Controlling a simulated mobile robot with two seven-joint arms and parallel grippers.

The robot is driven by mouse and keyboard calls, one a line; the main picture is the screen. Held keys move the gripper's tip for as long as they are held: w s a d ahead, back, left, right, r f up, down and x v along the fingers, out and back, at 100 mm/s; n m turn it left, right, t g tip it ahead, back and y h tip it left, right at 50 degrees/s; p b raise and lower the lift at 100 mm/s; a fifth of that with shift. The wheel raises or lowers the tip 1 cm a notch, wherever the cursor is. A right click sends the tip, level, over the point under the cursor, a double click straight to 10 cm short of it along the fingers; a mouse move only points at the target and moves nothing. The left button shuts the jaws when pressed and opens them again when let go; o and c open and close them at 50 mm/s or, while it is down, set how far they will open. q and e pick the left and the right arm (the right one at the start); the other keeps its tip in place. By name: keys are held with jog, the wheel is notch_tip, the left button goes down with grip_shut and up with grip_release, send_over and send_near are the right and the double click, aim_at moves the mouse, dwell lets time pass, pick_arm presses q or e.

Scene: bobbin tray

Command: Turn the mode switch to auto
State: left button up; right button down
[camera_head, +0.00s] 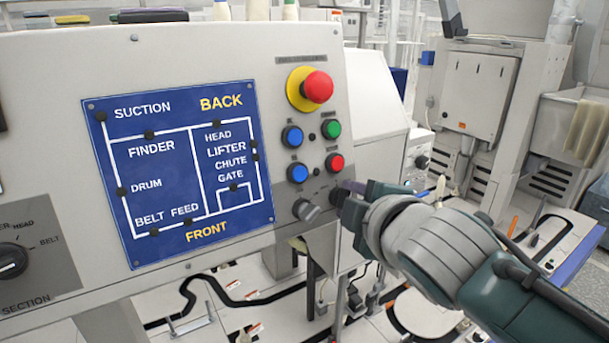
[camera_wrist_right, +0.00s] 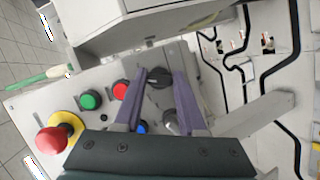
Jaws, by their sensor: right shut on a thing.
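My right gripper (camera_head: 345,196) is at the lower right corner of the grey control panel (camera_head: 230,60). In the right wrist view its two purple fingers (camera_wrist_right: 158,82) are shut on a black rotary switch knob (camera_wrist_right: 157,74). In the head view the gripper mostly hides this knob. A second, grey rotary knob (camera_head: 306,210) sits just left of the gripper and also shows in the right wrist view (camera_wrist_right: 171,123). Labels beside both knobs are too small to read, so I cannot confirm which is the mode switch. My left gripper is not in view.
Above the knobs are a red emergency stop (camera_head: 318,87) on a yellow ring, blue buttons (camera_head: 292,136), a green button (camera_head: 331,129) and a red button (camera_head: 334,162). A blue diagram plate (camera_head: 180,180) is to the left. Another selector (camera_head: 12,260) is at far left.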

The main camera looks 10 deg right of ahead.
jog(key=shift+r+m+g+y+p, duration=0.1)
jog(key=shift+m+g+y+p, duration=0.4)
jog(key=shift+m+p, duration=1.3)
jog(key=shift+c, duration=2.4)
grip_release()
jog(key=p+v, duration=0.2)
jog(key=v, duration=0.7)
jog(key=shift+s+r, duration=0.25)
jog(key=shift+s, duration=0.1)
